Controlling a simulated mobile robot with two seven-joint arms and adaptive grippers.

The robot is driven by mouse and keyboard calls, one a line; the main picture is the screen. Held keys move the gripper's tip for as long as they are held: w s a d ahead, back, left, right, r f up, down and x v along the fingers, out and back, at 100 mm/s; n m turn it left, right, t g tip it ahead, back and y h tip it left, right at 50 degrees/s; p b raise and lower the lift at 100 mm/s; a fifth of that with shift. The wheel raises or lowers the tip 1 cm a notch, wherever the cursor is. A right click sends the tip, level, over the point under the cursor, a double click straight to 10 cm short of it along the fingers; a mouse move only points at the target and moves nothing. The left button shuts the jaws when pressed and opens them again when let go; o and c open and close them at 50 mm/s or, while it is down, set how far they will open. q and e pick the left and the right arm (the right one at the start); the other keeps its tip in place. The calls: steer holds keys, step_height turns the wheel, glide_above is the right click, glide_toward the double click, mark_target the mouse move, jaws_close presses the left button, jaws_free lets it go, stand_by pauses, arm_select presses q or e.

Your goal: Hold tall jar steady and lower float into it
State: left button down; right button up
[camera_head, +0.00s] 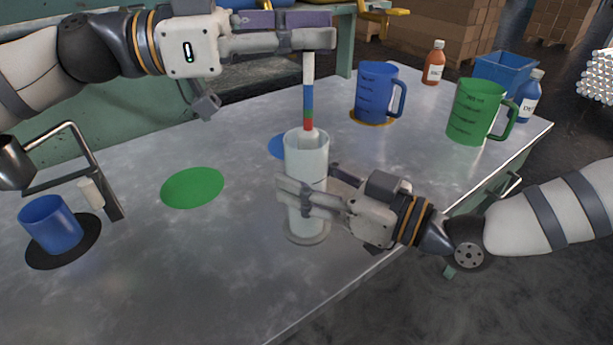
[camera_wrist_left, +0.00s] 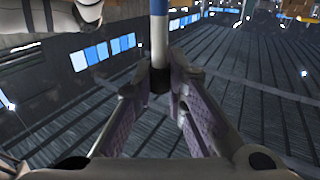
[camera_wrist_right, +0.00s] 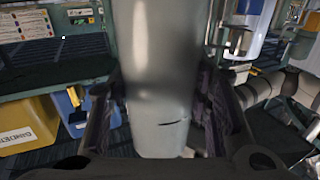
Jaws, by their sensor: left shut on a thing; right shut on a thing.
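The tall jar (camera_head: 306,160) is a clear, whitish cylinder standing upright on a round foot near the table's front edge. My right gripper (camera_head: 308,190) is shut around its middle; the right wrist view shows the jar wall (camera_wrist_right: 160,80) between the fingers. The float (camera_head: 308,92) has an upright stem banded white, blue, green and red. My left gripper (camera_head: 312,42) is shut on the stem's top, above the jar. In the left wrist view the stem (camera_wrist_left: 160,35) rises between the fingertips. The float's lower end is at the jar's mouth, seemingly just inside; its depth is hard to tell.
A blue jug (camera_head: 375,95) and a green jug (camera_head: 474,112) stand at the back right with bottles and a blue bin (camera_head: 503,72). A blue cup (camera_head: 49,225) and metal stand (camera_head: 95,172) are at left. A green disc (camera_head: 192,187) lies flat; table around it is clear.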

arm_select(q)
steer(key=c, duration=1.5)
jaws_free()
steer(key=shift+c, duration=0.2)
steer(key=a, duration=0.7)
steer(key=shift+s+a, duration=0.25)
steer(key=shift+s, duration=0.15)
arm_select(e)
steer(key=o, duration=1.3)
